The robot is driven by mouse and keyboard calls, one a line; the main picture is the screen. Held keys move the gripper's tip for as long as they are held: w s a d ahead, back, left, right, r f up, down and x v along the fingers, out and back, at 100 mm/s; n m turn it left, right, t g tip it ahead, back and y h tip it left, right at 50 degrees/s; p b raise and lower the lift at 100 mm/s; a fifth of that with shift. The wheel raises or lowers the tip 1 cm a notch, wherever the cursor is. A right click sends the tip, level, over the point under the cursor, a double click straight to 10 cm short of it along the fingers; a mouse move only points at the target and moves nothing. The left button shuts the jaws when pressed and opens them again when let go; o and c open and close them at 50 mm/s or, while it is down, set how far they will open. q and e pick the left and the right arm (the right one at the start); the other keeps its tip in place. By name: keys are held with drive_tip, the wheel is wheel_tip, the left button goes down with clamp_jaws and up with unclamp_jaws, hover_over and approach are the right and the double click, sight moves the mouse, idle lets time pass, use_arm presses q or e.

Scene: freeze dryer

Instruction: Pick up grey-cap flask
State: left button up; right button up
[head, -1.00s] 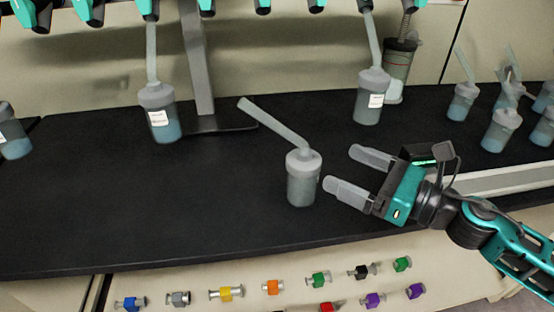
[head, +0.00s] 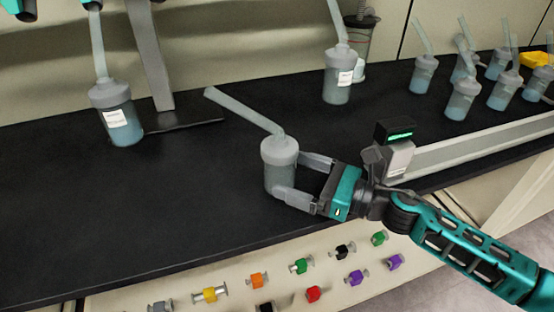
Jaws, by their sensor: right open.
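The grey-cap flask (head: 280,165) stands upright on the black bench top in the head view. It has a grey cap and a long pale tube that slants up to the left. My right gripper (head: 290,178) comes in from the right, low over the bench. Its fingers are open and reach around the flask, one at the near side and one behind. Whether the fingers touch the flask is hard to tell.
A labelled flask (head: 116,115) hangs or stands at the left by a grey post (head: 150,55). Another labelled flask (head: 338,80) is at the back. Several flasks (head: 462,98) stand at the right. Coloured valves (head: 258,280) line the bench front. The bench top (head: 130,210) is clear at left.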

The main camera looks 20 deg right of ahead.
sight(270, 165)
drive_tip(key=shift+p+x, duration=0.6)
drive_tip(key=shift+x, duration=2.5)
drive_tip(key=shift+c, duration=0.3)
drive_tip(key=c, duration=1.4)
drive_tip(key=shift+c, duration=0.9)
drive_tip(key=shift+r, duration=0.15)
